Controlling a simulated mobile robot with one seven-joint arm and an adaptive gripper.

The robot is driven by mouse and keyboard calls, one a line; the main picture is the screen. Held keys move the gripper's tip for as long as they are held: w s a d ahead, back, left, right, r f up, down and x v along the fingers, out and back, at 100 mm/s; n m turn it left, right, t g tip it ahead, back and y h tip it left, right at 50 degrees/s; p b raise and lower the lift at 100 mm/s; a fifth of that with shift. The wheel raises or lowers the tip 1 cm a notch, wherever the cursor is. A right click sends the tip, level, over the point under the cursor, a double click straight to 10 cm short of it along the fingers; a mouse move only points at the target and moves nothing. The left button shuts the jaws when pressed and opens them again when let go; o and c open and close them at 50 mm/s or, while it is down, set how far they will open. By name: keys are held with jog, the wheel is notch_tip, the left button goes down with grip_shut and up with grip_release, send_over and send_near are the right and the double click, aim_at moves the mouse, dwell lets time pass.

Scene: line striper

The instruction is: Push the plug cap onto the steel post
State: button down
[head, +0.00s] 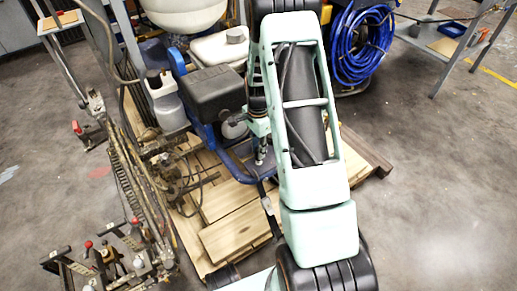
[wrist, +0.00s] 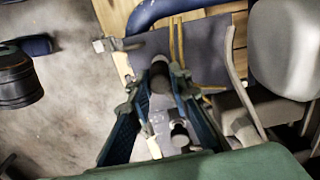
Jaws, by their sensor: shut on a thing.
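In the wrist view the two fingers of my gripper (wrist: 161,76) reach away from the camera and close in on a dark, rounded piece that looks like the plug cap (wrist: 158,78). It sits between the fingertips. Beyond and below it, between the fingers, are a pale metal part (wrist: 153,146) and a short dark cylinder with a light rim (wrist: 180,134). I cannot tell whether either is the steel post, or whether the cap touches it. In the head view my arm hides most of the work spot beside the blue-framed striper (head: 212,98).
The striper stands on a wooden pallet (head: 232,232). A black box-shaped part (head: 214,90) and a white tank (head: 218,47) are close to my arm. A blue hose coil (head: 362,45) is at the back right. Metal fixtures (head: 150,185) crowd the left. The floor at right is clear.

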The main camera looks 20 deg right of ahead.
jog(key=shift+f+b, duration=0.6)
jog(key=shift+f, duration=0.35)
jog(key=c, duration=1.7)
grip_release()
jog(key=shift+o, duration=0.5)
jog(key=shift+o, duration=1.1)
jog(key=shift+r, duration=0.15)
jog(key=shift+r+p, duration=2.6)
jog(key=shift+r, duration=0.85)
